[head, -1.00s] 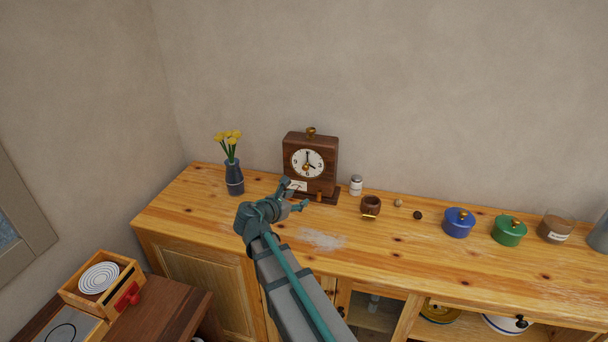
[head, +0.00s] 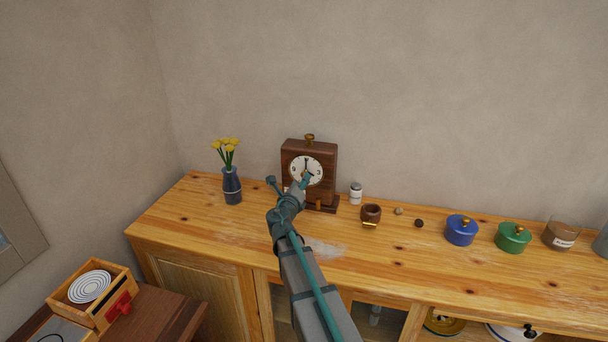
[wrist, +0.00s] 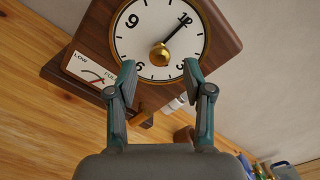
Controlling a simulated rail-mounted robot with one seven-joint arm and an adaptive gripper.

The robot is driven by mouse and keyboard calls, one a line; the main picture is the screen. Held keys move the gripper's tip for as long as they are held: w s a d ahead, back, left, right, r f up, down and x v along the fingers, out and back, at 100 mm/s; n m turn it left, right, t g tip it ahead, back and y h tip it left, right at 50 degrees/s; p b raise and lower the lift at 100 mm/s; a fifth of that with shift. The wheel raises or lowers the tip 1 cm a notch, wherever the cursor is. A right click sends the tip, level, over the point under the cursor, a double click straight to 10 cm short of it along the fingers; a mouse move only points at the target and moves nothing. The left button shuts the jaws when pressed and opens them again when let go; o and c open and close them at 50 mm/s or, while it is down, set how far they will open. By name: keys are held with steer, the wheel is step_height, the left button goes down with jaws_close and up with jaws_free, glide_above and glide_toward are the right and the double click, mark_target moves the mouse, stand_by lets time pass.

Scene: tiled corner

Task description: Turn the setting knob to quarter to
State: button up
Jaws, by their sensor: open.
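The brown wooden clock (head: 308,149) stands on the sideboard against the wall. In the wrist view its white dial (wrist: 140,37) looks tilted, with 12 at upper right and 9 at upper left. A round brass knob (wrist: 159,55) sits at the dial's centre. A dark hand (wrist: 176,34) runs from the knob to the 12. My gripper (wrist: 159,69) is open in front of the dial, its fingertips either side of and just below the knob in the wrist view, apart from it. In the head view my gripper (head: 289,182) hides part of the dial.
A card marked LOW (wrist: 93,72) is on the clock front, with a wooden peg (wrist: 142,118) beside it. A flower vase (head: 232,186) stands left; a small jar (head: 356,193) and brown pot (head: 371,214) stand right.

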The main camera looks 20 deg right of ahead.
steer(key=x, duration=0.5)
steer(key=shift+w+p, duration=0.1)
steer(key=shift+p, duration=0.3)
jaws_close()
